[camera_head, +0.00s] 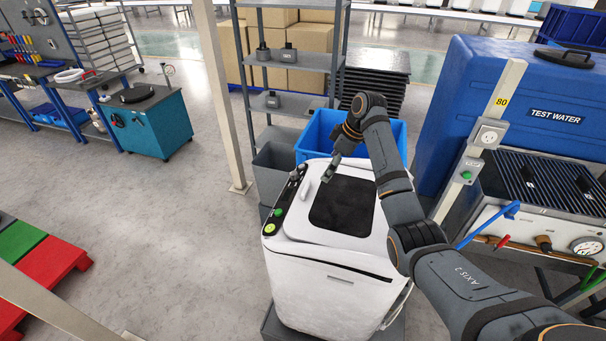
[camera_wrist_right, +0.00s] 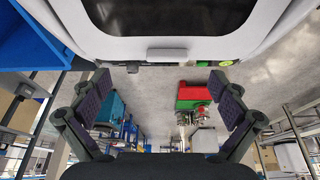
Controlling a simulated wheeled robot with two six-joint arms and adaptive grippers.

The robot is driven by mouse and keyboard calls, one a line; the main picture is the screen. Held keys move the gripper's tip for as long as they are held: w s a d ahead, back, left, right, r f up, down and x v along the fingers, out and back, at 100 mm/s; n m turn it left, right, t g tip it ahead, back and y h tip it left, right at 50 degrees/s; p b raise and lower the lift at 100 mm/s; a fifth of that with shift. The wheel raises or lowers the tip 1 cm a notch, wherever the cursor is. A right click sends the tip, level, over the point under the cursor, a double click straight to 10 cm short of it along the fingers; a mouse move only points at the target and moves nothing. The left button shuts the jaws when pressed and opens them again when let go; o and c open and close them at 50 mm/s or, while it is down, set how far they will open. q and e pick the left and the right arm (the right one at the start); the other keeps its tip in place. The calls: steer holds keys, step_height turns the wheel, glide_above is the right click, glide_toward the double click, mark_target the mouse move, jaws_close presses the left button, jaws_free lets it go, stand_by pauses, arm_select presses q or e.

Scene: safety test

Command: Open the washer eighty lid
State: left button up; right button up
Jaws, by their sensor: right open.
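The white washer (camera_head: 320,290) stands in the middle of the head view, with its lid (camera_head: 295,225) shut. The lid has a dark window (camera_head: 342,205) and a small pale handle (camera_head: 304,190) on its left side. In the right wrist view the lid's dark window (camera_wrist_right: 168,14) is at the top, with the handle (camera_wrist_right: 167,54) below it. My right gripper (camera_head: 330,170) is above the lid's far left part. Its fingers (camera_wrist_right: 164,100) are spread and empty, apart from the handle. My left gripper is not in view.
A control strip (camera_head: 285,205) with a green button runs along the washer's left edge. A blue bin (camera_head: 315,135) and a grey shelf (camera_head: 300,62) stand behind. A post (camera_head: 478,150) marked 80 and a blue test water tank (camera_head: 520,100) are at right.

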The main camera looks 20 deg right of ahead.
mark_target(307, 186)
steer(key=shift+n, duration=0.3)
steer(key=a+f, duration=0.1)
steer(key=a, duration=0.1)
steer(key=w+a+f+p, duration=0.1)
steer(key=a+f, duration=0.1)
steer(key=x, duration=0.3)
steer(key=p+x, duration=0.1)
steer(key=x, duration=0.1)
steer(key=shift+w+a+f, duration=0.1)
steer(key=shift+w+a, duration=0.1)
steer(key=shift+w, duration=0.15)
steer(key=shift+a+f, duration=0.1)
steer(key=shift+f, duration=0.45)
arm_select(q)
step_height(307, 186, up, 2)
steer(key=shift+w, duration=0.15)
